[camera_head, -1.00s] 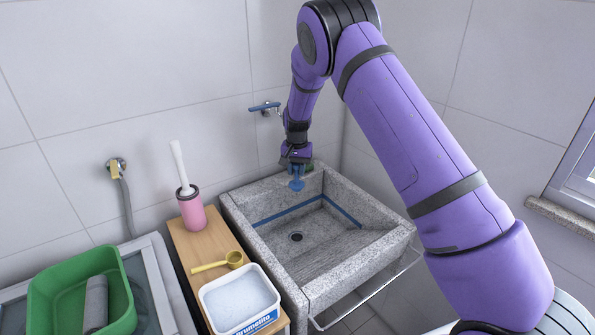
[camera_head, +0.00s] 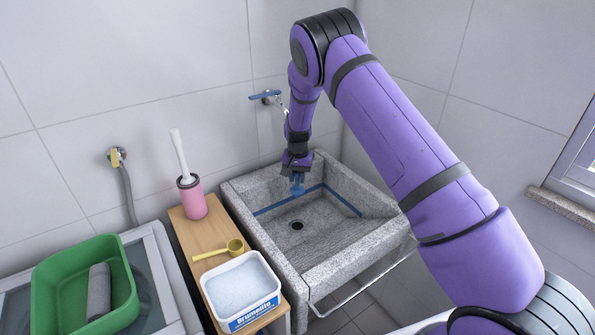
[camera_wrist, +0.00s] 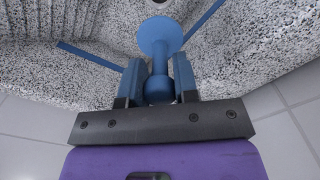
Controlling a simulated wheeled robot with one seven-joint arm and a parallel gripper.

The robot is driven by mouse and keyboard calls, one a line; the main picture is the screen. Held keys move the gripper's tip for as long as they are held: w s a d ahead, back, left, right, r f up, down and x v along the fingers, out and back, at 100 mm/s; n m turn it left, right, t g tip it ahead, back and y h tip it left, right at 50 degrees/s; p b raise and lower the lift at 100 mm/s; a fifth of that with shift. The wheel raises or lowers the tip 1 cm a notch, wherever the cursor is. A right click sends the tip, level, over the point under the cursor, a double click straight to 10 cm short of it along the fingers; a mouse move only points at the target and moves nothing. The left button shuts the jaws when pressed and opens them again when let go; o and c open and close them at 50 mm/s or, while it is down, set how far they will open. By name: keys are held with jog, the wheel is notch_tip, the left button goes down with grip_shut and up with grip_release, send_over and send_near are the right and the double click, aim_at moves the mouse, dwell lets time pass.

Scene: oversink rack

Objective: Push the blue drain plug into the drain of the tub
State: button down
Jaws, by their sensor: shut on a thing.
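The blue drain plug (camera_head: 297,189) is held in my gripper (camera_head: 297,178), over the inside of the grey granite tub (camera_head: 345,257). In the wrist view the plug (camera_wrist: 160,36) shows a round flange at one end and a knob, with the knob between the two blue fingers of my gripper (camera_wrist: 158,88). The drain (camera_head: 297,225) is a dark round hole in the tub floor, open, in front of and below the plug in the head view.
A blue stripe (camera_head: 340,199) runs along the tub's inner walls. A wall tap with a blue lever (camera_head: 264,95) is behind my arm. Left of the tub, a wooden board (camera_head: 205,236) bears a pink brush holder (camera_head: 192,200), a yellow scoop (camera_head: 222,250) and a white powder box (camera_head: 240,287).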

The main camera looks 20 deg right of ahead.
notch_tip(320, 180, down, 16)
dwell(1.4)
jog(key=shift+f, duration=1.1)
dwell(2.3)
jog(key=c, duration=0.8)
grip_release()
